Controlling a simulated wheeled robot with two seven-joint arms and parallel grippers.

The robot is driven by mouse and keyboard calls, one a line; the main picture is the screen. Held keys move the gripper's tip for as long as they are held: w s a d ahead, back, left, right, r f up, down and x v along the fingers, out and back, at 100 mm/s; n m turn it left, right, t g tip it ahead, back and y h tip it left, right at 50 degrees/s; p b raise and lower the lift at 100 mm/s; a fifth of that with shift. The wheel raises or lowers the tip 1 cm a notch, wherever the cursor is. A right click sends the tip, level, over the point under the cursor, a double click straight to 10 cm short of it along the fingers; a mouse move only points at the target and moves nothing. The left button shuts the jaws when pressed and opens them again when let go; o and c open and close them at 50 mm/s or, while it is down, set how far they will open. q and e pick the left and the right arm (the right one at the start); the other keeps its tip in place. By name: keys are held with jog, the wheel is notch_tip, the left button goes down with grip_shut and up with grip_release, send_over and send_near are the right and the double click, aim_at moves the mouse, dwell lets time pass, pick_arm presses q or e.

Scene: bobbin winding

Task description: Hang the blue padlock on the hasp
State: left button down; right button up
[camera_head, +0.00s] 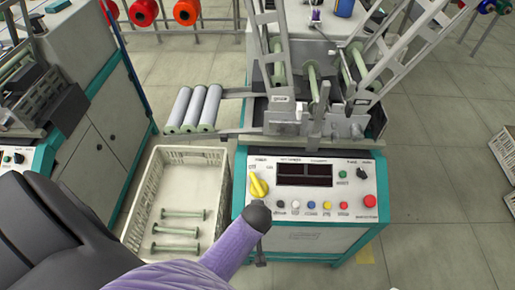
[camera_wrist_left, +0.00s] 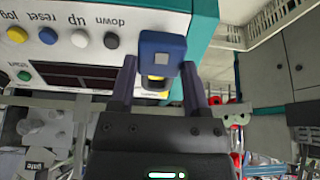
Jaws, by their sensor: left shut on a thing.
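The blue padlock (camera_wrist_left: 162,50) is between the fingers of my left gripper (camera_wrist_left: 158,68) in the left wrist view. The gripper is shut on it. The padlock is in front of the machine's control panel, and a bit of yellow shows just below it. In the head view a yellow rotary switch (camera_head: 258,187) is on the left of the panel. My left arm reaches in from the lower left, its dark end just below the switch. The padlock and the fingers cannot be made out there. I cannot make out a separate hasp. My right gripper is not in view.
The control panel (camera_head: 304,210) has a dark display and a row of coloured buttons. A white crate (camera_head: 143,195) with several bobbins stands left of the machine. Light rollers (camera_head: 194,108) are beside it. A grey cabinet (camera_head: 110,120) is at the far left.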

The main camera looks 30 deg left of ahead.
pick_arm(q)
jog(key=shift+b+x, duration=1.1)
jog(key=shift+x, duration=0.3)
jog(key=shift+f, duration=0.1)
jog(key=shift+b+x, duration=0.9)
jog(key=shift+s+d+f, duration=0.2)
jog(key=shift+s+f, duration=0.1)
jog(key=shift+s, duration=0.05)
dwell(0.4)
grip_release()
jog(key=shift+r, duration=0.1)
